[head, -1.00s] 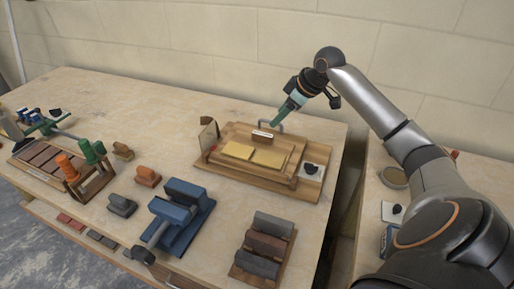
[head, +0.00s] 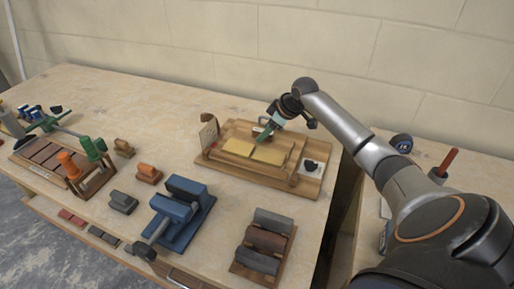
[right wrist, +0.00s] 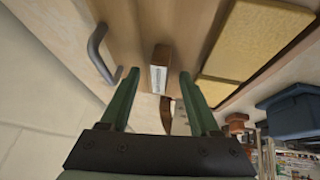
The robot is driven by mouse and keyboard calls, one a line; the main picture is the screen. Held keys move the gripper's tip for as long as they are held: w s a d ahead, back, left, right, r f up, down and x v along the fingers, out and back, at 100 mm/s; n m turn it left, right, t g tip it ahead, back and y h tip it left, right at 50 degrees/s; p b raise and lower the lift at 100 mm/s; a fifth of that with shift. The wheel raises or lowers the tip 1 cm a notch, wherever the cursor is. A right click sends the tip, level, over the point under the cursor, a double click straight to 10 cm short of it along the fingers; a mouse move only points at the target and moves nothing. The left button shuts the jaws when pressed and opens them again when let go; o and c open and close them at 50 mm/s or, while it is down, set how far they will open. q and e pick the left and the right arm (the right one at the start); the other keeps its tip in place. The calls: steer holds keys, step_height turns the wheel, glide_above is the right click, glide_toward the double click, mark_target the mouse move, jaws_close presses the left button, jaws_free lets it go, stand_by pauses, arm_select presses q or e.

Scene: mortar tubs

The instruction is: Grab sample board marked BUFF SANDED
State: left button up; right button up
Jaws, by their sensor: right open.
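A small brown block with a white label (right wrist: 160,68) stands upright on the wooden tray, behind two yellow panels. The label's lettering is too small to read, so I cannot confirm BUFF SANDED. My right gripper (right wrist: 159,74) is open, with its green fingers on either side of the block and a gap showing on both sides. In the head view my right gripper (head: 263,136) points down at the back of the tray (head: 225,168) and partly hides the block. The yellow panels (head: 268,155) lie flat in the tray. My left gripper is not in view.
A grey metal handle (right wrist: 100,52) stands close to the block. A dark piece on a white card (head: 311,166) sits at the tray's right end. A blue clamp-like tool (head: 182,210) and a rack of grey and brown blocks (head: 264,242) stand in front. The wall is behind.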

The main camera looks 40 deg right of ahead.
jaws_close()
stand_by(0.3)
stand_by(1.0)
